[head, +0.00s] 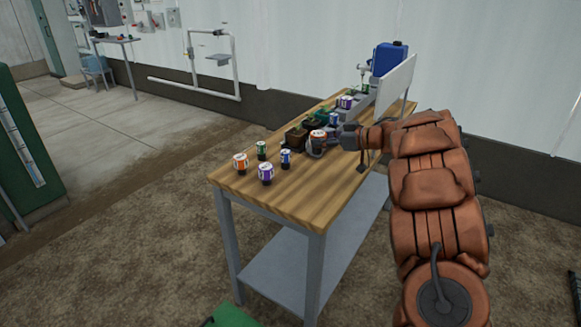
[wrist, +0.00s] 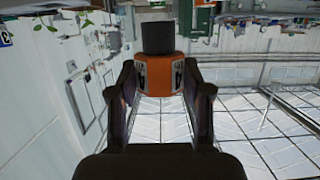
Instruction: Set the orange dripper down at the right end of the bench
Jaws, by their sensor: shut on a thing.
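My gripper (head: 330,146) is shut on an orange dripper (head: 317,136), above the middle of the wooden bench (head: 305,197). In the wrist view the orange dripper (wrist: 158,72) sits between the two fingers, with a dark cylindrical part at one end and white label patches on its sides. Another orange dripper with a white band (head: 240,163) stands upright at the bench's near left end. I cannot tell how high the held dripper is above the bench top. The far right end of the bench is partly hidden by my arm and a white panel.
Green (head: 261,149), purple (head: 265,173) and blue (head: 286,158) drippers stand near the left end. Dark boxes (head: 297,137), a blue container (head: 389,58) and a white upright panel (head: 396,86) occupy the back and right. The front left bench top is clear.

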